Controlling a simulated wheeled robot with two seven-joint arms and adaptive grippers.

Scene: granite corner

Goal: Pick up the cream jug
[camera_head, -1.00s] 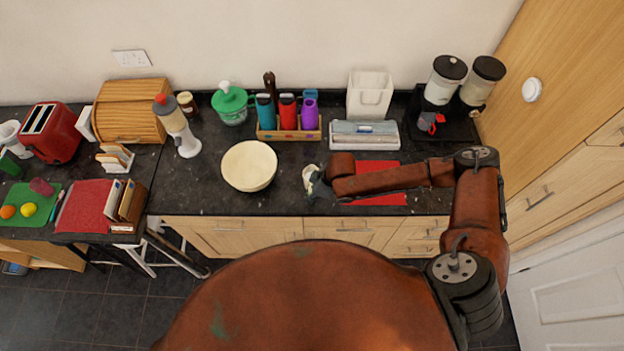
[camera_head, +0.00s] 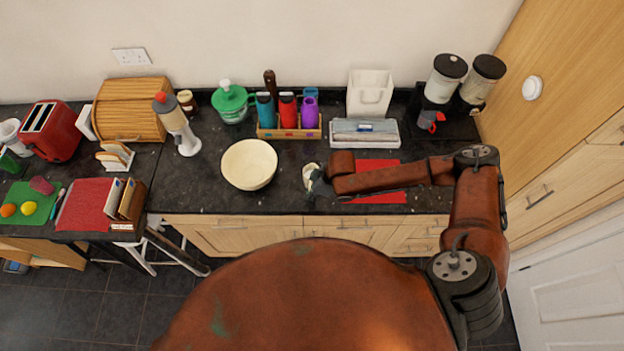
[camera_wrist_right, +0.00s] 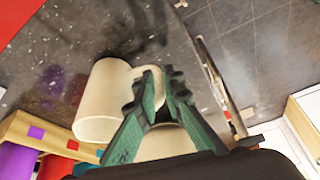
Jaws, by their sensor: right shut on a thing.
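The cream jug (camera_head: 309,174) is a small pale vessel over the dark granite worktop, to the right of the large cream bowl (camera_head: 235,166). In the right wrist view the jug (camera_wrist_right: 98,103) is left of the fingers, with its handle toward them. My right gripper (camera_head: 317,184) is at the jug's right side. In the wrist view its green fingers (camera_wrist_right: 157,92) are shut on the jug's handle and hide part of it. I cannot tell whether the jug touches the worktop. My left gripper is out of view.
A red mat (camera_head: 378,196) lies under my right forearm. A wooden caddy (camera_head: 290,133) with several coloured bottles stands behind the jug. Bare worktop lies in front of the bowl.

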